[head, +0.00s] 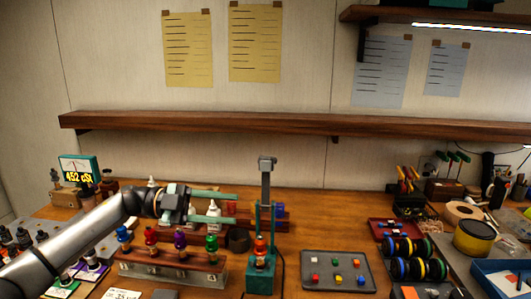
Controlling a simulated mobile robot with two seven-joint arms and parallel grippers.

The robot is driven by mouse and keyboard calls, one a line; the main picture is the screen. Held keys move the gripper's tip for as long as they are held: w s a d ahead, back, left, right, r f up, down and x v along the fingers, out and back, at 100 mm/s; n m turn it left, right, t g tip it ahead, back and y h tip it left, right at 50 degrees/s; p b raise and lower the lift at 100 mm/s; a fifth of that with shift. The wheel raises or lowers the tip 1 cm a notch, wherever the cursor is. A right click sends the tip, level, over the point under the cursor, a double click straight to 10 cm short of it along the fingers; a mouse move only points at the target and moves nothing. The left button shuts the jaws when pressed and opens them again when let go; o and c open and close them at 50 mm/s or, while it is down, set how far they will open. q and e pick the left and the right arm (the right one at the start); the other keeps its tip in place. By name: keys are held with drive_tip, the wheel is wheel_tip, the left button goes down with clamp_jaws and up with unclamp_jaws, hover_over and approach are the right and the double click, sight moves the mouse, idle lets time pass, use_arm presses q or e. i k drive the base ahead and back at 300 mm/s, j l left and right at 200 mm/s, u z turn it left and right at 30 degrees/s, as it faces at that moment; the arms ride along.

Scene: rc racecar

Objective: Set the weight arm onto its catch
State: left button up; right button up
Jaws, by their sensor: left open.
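A teal stand (260,279) stands on the workbench near the middle, with an orange-capped bottle (260,249) in it. A grey upright arm with a grey block on top (267,164) rises behind the bottle and appears to be the weight arm. I cannot make out its catch. My left gripper (234,210) is open, its two teal fingers pointing right, to the left of the upright arm in the picture. No object is held between the fingers. My right gripper is not in view.
A wooden rack (172,274) of coloured bottles stands below my left gripper in the picture. A grey tray (337,283) with small coloured cubes lies right of the stand. A wooden shelf (300,125) runs along the wall. Open bench lies behind the tray.

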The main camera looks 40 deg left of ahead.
sight(267, 164)
drive_tip(key=i+j, duration=0.35)
drive_tip(key=j, duration=0.15)
drive_tip(key=i+j, duration=0.3)
drive_tip(key=j, duration=0.15)
